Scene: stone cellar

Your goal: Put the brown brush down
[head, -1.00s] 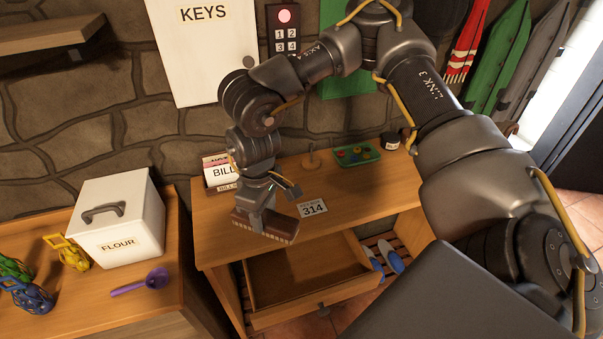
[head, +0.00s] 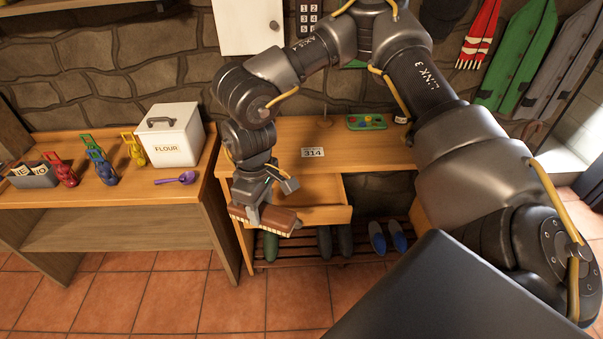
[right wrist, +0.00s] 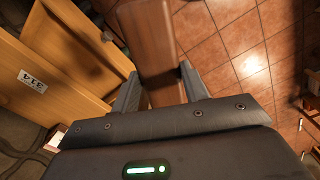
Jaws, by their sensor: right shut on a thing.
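The brown brush (head: 281,221) is held by my right gripper (head: 256,216), in front of the desk with the open drawer. The brush lies roughly level, with its pale bristles facing down. In the right wrist view the brush (right wrist: 156,45) sits between the two fingers of the right gripper (right wrist: 158,88), which is shut on it. The brush is in the air and overlaps the drawer's left part in the head view. My left gripper is not in view.
The desk (head: 370,157) has an open drawer (head: 325,214), a 314 card (head: 313,153) and a green tray (head: 366,122). Below is a slatted rack (head: 345,248) with shoes. At left, a side table (head: 105,190) holds a flour box (head: 172,137) and a purple scoop (head: 177,178). Floor in front is clear.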

